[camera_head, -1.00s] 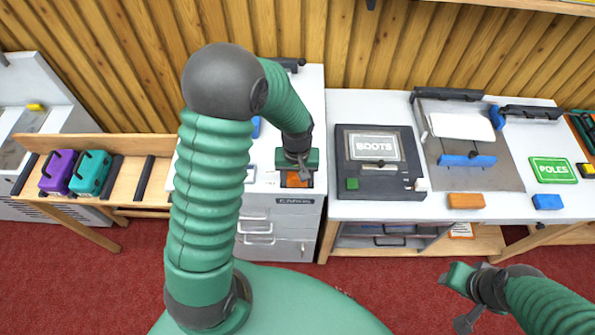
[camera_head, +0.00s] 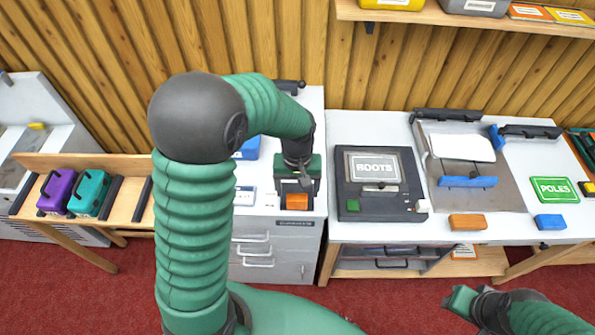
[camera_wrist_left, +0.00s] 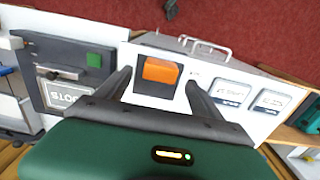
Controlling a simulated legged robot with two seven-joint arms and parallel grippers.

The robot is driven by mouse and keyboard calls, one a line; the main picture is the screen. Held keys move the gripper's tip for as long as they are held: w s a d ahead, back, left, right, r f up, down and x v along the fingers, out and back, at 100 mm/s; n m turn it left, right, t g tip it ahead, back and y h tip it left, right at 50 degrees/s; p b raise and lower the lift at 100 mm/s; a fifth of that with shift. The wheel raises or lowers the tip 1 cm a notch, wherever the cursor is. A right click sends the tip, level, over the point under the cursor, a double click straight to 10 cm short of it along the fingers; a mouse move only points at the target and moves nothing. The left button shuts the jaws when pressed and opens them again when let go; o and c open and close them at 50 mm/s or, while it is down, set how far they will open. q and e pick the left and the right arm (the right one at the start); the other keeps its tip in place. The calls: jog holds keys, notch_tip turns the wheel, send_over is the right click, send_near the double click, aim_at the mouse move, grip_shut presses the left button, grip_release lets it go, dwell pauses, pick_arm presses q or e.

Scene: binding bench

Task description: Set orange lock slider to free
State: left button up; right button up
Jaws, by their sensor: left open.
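The orange slider (camera_head: 297,201) sits in a dark frame on top of the white cabinet, near its front edge. In the left wrist view the orange slider (camera_wrist_left: 160,71) shows between my two fingers, at one end of its dark slot. My left gripper (camera_head: 297,183) is above it, pointing down, with fingers open on either side; I cannot tell whether they touch it. The fingers also show in the left wrist view (camera_wrist_left: 155,90). My right gripper (camera_head: 465,300) is low at the right, off the bench; its jaw state is unclear.
A dark device (camera_head: 378,213) with a screen and green button stands right of the cabinet. Label cards (camera_wrist_left: 231,93) lie beside the slider. An orange block (camera_head: 468,222), a blue block (camera_head: 550,222) and a green POLES sign (camera_head: 555,190) lie further right. Purple (camera_head: 57,190) and teal (camera_head: 90,192) cases stand left.

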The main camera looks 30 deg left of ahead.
aim_at(297, 198)
pick_arm(q)
notch_tip(297, 198, up, 10)
jog(key=shift+r, duration=0.15)
dwell(0.3)
